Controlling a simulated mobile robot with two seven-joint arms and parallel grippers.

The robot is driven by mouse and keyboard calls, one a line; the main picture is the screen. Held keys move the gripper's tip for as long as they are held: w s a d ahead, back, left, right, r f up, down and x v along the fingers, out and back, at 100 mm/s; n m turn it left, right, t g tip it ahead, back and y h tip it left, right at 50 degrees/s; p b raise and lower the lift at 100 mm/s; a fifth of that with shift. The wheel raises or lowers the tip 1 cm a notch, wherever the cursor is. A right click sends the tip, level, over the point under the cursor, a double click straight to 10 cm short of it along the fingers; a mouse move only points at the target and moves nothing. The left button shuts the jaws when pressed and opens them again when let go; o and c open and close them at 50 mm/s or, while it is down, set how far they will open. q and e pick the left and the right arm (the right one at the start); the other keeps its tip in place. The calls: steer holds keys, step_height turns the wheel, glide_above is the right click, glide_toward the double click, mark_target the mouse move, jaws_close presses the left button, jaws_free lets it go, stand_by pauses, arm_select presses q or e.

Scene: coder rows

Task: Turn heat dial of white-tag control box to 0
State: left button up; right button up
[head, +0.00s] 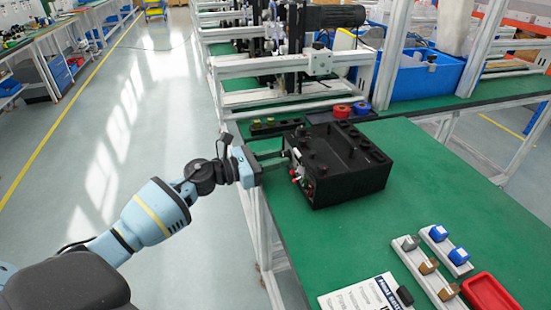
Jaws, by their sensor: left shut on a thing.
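A black control box (345,180) stands on the green bench top, with several round knobs or sockets on its top. Its left face carries small red and pale parts; I cannot make out a clear white tag or any dial marks. My left gripper (283,158) reaches in from the left, and its fingers are at that left face. It is shut on what appears to be the heat dial, which the fingers hide, so its setting cannot be read. My right gripper is not in view.
A printed sheet (350,297), two pale racks with grey, brown and blue pieces, and a red tray (490,292) lie at the bench's near right. The bench right of the box is clear.

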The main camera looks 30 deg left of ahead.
arm_select(q)
steer(key=shift+r+n+p, duration=0.15)
steer(key=shift+n+p, duration=0.4)
steer(key=shift+n, duration=0.35)
steer(key=n+p, duration=0.1)
steer(key=n, duration=0.2)
steer(key=shift+r+p, duration=0.1)
steer(key=shift+p, duration=0.25)
steer(key=n+p, duration=0.1)
steer(key=n, duration=0.3)
steer(key=shift+g+p, duration=0.3)
steer(key=n+p, duration=0.1)
steer(key=n, duration=0.3)
steer(key=shift+p, duration=0.35)
steer(key=n+p, duration=0.1)
steer(key=n, duration=0.4)
steer(key=shift+a+n, duration=0.1)
steer(key=shift+n, duration=0.2)
steer(key=n+p, duration=0.1)
steer(key=n, duration=0.2)
steer(key=shift+g+h, duration=0.3)
steer(key=shift+n, duration=0.4)
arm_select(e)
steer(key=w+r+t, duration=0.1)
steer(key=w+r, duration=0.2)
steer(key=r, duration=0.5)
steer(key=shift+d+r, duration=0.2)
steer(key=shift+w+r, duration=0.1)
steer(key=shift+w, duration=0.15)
